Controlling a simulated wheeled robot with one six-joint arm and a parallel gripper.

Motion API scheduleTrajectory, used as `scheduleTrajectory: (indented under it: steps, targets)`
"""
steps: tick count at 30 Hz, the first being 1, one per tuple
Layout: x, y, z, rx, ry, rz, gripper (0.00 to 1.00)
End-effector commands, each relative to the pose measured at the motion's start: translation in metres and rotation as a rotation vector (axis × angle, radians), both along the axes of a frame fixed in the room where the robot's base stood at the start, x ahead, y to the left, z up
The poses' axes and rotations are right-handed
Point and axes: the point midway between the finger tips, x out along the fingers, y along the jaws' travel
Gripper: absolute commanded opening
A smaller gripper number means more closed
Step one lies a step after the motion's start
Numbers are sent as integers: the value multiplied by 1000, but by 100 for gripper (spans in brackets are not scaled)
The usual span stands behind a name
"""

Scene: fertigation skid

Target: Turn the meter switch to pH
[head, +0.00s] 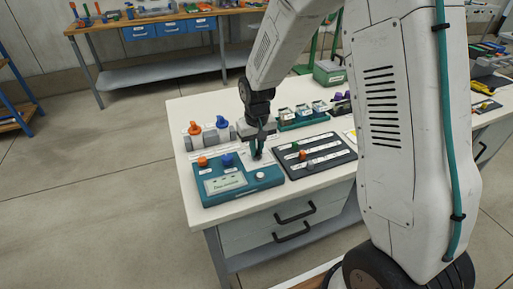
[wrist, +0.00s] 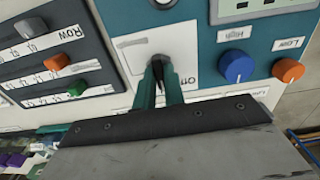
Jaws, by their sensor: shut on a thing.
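The meter is a teal box (head: 240,186) on the bench with a pale green display (head: 225,183). It also shows upside down in the wrist view (wrist: 205,55). Its meter switch (wrist: 159,61) is a dark grey knob on a white plate (wrist: 130,55); the plate carries an upside-down "Off" label beside the knob. My gripper (wrist: 160,82) is shut on the switch, its teal fingers on both sides of it. In the head view my gripper (head: 257,152) reaches down to the box's back right and hides most of the switch. I cannot read a pH mark.
A blue knob marked High (wrist: 236,66) and an orange knob marked Low (wrist: 287,70) sit close beside the plate. A white button (head: 260,175) is at the front right. A dark slider panel (head: 315,156) lies to the right. Valves with orange and blue handles (head: 208,131) stand behind.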

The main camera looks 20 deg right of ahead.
Motion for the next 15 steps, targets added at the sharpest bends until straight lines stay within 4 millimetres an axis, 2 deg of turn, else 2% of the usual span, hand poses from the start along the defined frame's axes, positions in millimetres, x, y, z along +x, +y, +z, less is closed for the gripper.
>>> scheduleTrajectory:
  steps: [6, 15]
  targets:
    - [0, 1, 0, 1, 0, -146, 0]
    - [0, 1, 0, 1, 0, -260, 0]
